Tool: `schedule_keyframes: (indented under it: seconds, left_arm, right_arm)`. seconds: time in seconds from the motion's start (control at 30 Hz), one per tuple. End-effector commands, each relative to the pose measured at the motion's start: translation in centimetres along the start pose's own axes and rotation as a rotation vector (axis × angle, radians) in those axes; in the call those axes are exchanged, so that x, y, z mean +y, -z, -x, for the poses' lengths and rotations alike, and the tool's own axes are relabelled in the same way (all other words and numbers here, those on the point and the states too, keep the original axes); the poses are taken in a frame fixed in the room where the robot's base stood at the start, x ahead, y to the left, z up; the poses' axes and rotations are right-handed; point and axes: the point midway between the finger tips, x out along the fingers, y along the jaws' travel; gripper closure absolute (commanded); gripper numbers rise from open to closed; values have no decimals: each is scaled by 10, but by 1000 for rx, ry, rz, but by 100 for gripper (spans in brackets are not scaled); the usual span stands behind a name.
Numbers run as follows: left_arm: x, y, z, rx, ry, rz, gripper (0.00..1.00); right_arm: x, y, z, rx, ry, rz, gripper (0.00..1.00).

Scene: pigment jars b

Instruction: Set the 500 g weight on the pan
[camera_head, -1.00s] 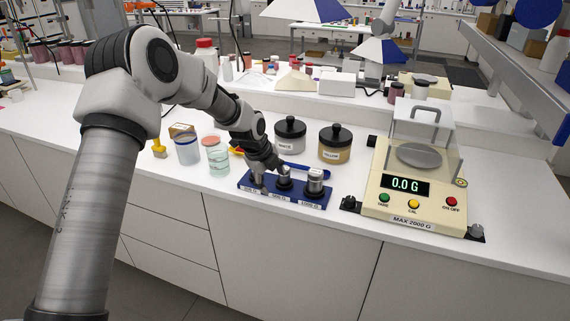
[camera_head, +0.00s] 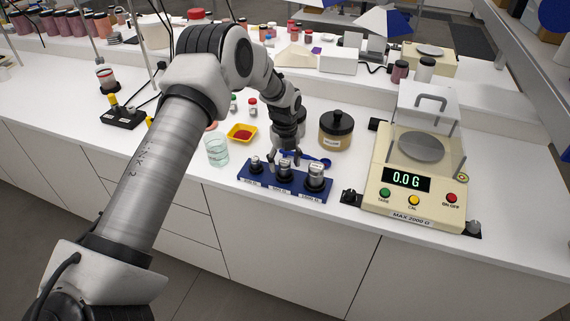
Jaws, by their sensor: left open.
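Three metal weights stand in a row in a blue holder (camera_head: 262,189): a small one (camera_head: 255,165) at left, a middle one (camera_head: 284,171) and the largest (camera_head: 315,177) at right. The labels on the holder are too small to read surely; the middle weight is by size likely the 500 g. My left gripper (camera_head: 285,158) is open, points down and is over the middle weight, with its fingers around or just behind the top; I cannot tell if they touch. The scale (camera_head: 418,211) reads 0.0 G.
A glass beaker (camera_head: 217,151) and a yellow tray (camera_head: 242,133) are left of the holder. The clear cover (camera_head: 455,125) stands around the pan.

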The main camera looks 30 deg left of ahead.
Motion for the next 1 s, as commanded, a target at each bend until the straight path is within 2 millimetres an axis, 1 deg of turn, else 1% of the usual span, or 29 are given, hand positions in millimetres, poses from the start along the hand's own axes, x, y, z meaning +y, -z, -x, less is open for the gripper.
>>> schedule_keyframes:
  seconds: [0.17, 0.27, 0.3, 0.37, 0.77, 0.87, 1.0]
  left_arm:
    - [0, 0, -1, -1, 1, 0, 34]
    - [0, 0, -1, -1, 1, 1, 66]
    - [0, 0, -1, -1, 1, 1, 80]
    - [0, 0, -1, -1, 1, 1, 100]
    - [-1, -1, 1, -2, 3, 1, 100]
    - [-1, -1, 7, -3, 4, 2, 100]
    - [-2, -1, 22, -5, 6, 2, 100]
  right_arm:
    - [0, 0, -1, 0, 0, 0, 60]
    - [0, 0, -1, -1, 0, 0, 60]
    - [0, 0, -1, -1, 0, 0, 60]
    - [0, 0, -1, -1, 0, 0, 60]
    - [0, 0, -3, -1, 0, 0, 60]
    - [0, 0, -8, 0, 0, 0, 60]
    - [0, 0, -16, 0, 0, 0, 60]
